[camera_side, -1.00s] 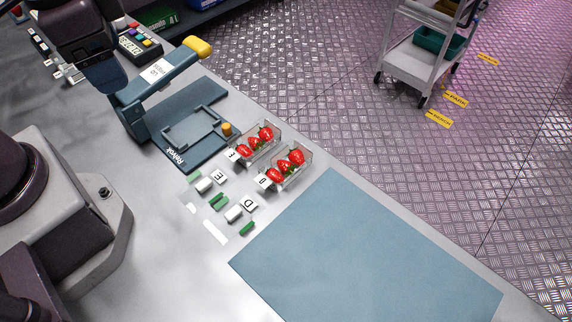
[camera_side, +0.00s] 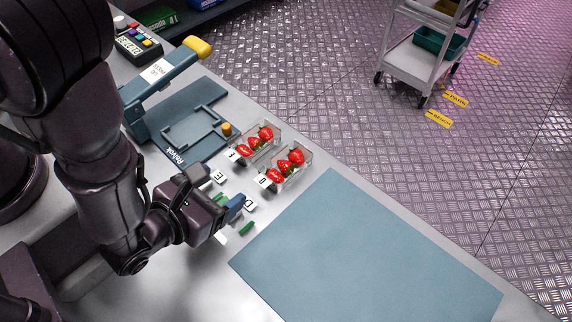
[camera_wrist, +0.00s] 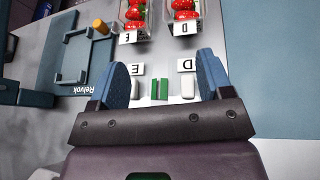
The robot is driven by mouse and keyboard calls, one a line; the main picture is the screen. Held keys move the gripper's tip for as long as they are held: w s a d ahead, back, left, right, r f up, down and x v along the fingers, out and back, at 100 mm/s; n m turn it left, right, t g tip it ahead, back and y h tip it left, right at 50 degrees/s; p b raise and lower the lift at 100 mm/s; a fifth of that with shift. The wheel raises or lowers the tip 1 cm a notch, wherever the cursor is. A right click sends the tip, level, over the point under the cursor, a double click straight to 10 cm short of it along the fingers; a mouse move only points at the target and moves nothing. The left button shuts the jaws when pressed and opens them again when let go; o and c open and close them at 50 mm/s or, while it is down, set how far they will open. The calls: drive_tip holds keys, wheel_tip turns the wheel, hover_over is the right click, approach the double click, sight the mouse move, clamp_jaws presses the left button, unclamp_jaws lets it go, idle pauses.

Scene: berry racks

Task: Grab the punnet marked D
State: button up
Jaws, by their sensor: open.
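Two clear punnets of red strawberries stand side by side near the bench edge. The punnet marked D (camera_side: 289,182) is nearer the blue mat; in the wrist view its D tag (camera_wrist: 184,29) shows at top right. The other punnet (camera_side: 243,157) stands beside it, and its tag (camera_wrist: 131,37) shows at top centre. My gripper (camera_side: 240,199) is open and empty over the bench, on the near side of the punnets and apart from them. In the wrist view both blue fingers of my gripper (camera_wrist: 160,66) show, pointing toward the punnets. The tops of the punnets are cut off there.
Flat cards lettered E (camera_side: 218,177) and D (camera_side: 251,205) lie between my gripper and the punnets, with small white and green blocks beside them. A blue press with a yellow-tipped lever (camera_side: 197,46) stands at the back left. A bare blue mat (camera_side: 365,250) lies at right.

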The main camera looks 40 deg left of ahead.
sight(285, 165)
drive_tip(key=shift+w+d+r+m+h, duration=0.1)
drive_tip(key=shift+w+d+m+h, duration=0.1)
drive_tip(key=shift+d+h, duration=0.3)
drive_tip(key=shift+w+d+m+h, duration=0.2)
drive_tip(key=shift+d+h, duration=0.1)
drive_tip(key=shift+d, duration=0.3)
drive_tip(key=x, duration=1.2)
drive_tip(key=shift+w+r, duration=0.1)
drive_tip(key=shift+w, duration=0.25)
drive_tip(key=c, duration=0.7)
